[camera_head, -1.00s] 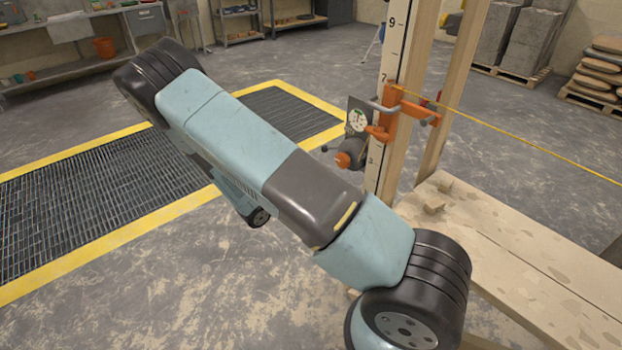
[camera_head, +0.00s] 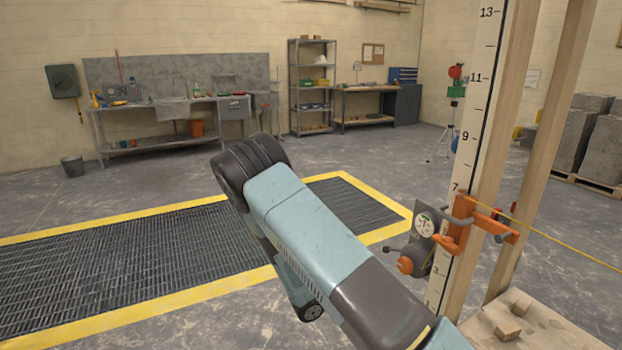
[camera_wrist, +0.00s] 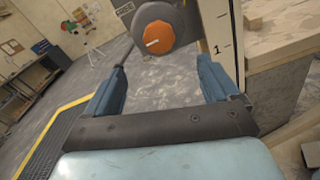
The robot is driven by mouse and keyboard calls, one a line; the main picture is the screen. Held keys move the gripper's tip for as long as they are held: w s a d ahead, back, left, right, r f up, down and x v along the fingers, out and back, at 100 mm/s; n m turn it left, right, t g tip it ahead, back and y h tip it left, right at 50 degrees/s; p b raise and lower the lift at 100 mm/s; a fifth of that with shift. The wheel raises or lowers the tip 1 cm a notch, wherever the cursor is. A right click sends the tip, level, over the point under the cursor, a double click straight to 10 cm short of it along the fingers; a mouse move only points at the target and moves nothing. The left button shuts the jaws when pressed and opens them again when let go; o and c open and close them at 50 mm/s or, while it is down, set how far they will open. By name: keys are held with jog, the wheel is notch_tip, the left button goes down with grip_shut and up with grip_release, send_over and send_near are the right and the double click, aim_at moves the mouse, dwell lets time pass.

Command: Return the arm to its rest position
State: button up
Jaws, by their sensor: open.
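My arm (camera_head: 315,235) shows in the head view, a pale blue and dark grey arm reaching across the lower middle, over the floor beside the grating. In the wrist view my gripper (camera_wrist: 162,92) has its two blue fingers spread wide apart, with only floor between them. A dark grey device with an orange knob (camera_wrist: 167,37) is just beyond the fingertips, apart from them as far as I can tell. In the head view the orange knob (camera_head: 405,265) sits beside the numbered post. My gripper's fingers are hidden behind the arm or out of frame in the head view.
The tall numbered gauge post (camera_head: 474,130) carries an orange clamp (camera_head: 470,225) and a taut yellow line (camera_head: 570,252). A wooden platform (camera_head: 540,330) lies at its foot. A yellow-edged floor grating (camera_head: 130,258) spans the left. A workbench (camera_head: 170,110) and shelves (camera_head: 313,85) stand far back.

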jog(key=s+d+r+m+g+y, duration=0.2)
jog(key=s+r+m+g+y, duration=0.3)
jog(key=r, duration=0.5)
jog(key=s+d+r+m+g+y, duration=0.2)
jog(key=s+r+m+y, duration=0.2)
jog(key=s+r+m, duration=0.45)
jog(key=s+a+r+m+t+y, duration=0.2)
jog(key=s+r+t+y, duration=0.1)
jog(key=s+r, duration=0.4)
jog(key=s+a+r+m+t+y, duration=0.2)
jog(key=s+r, duration=0.5)
jog(key=r, duration=0.5)
jog(key=m+t+y, duration=0.1)
jog(key=y, duration=0.1)
jog(key=shift+s+a+r+m+y, duration=0.2)
jog(key=shift+s+m+y, duration=0.05)
jog(key=shift+m+y, duration=0.15)
